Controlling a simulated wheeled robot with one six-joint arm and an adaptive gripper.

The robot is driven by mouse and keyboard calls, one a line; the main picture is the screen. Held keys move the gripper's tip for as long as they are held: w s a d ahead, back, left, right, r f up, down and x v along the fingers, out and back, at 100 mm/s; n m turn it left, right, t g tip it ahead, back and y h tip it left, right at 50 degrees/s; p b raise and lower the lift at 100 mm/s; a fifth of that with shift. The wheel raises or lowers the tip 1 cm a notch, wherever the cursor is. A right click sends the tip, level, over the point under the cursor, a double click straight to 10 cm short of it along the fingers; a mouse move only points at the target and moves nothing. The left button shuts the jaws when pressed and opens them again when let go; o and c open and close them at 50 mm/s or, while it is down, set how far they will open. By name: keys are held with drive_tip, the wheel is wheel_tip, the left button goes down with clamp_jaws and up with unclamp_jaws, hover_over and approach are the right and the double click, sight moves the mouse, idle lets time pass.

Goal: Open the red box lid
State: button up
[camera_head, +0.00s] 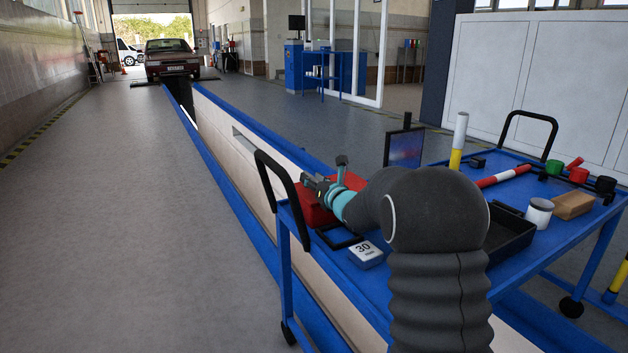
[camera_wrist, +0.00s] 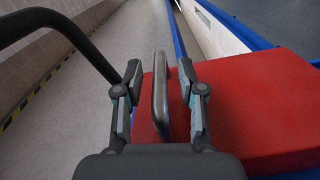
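The red box (camera_head: 310,206) sits at the left end of the blue cart, partly hidden behind my arm in the head view. In the wrist view its red lid (camera_wrist: 255,105) fills the middle and right and looks closed. A grey bar handle (camera_wrist: 160,95) stands on the lid. My gripper (camera_wrist: 158,85) is open, with one finger on each side of the handle and a visible gap to both. In the head view my gripper (camera_head: 318,186) is over the box, its fingers small and hard to make out.
The blue cart (camera_head: 375,285) has a black push handle (camera_head: 278,180) close left of the box; it also shows in the wrist view (camera_wrist: 60,25). A "30" block (camera_head: 366,252), a black tray (camera_head: 510,235), a white can (camera_head: 539,212) and a dark screen (camera_head: 404,148) stand nearby.

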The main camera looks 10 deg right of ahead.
clamp_jaws()
drive_tip(key=shift+r, duration=0.15)
drive_tip(key=shift+d+r+m, duration=0.2)
drive_tip(key=shift+r+m, duration=0.2)
drive_tip(key=shift+r, duration=0.1)
drive_tip(key=w+d+r+m+p, duration=0.1)
drive_tip(key=w+d+r+m, duration=0.1)
drive_tip(key=d+r, duration=0.4)
drive_tip(key=w+d+r+m+p, duration=0.2)
drive_tip(key=d+r, duration=0.4)
drive_tip(key=d, duration=0.5)
drive_tip(key=shift+w+d+r+m, duration=0.35)
drive_tip(key=shift+w+m, duration=0.45)
drive_tip(key=shift+w, duration=0.1)
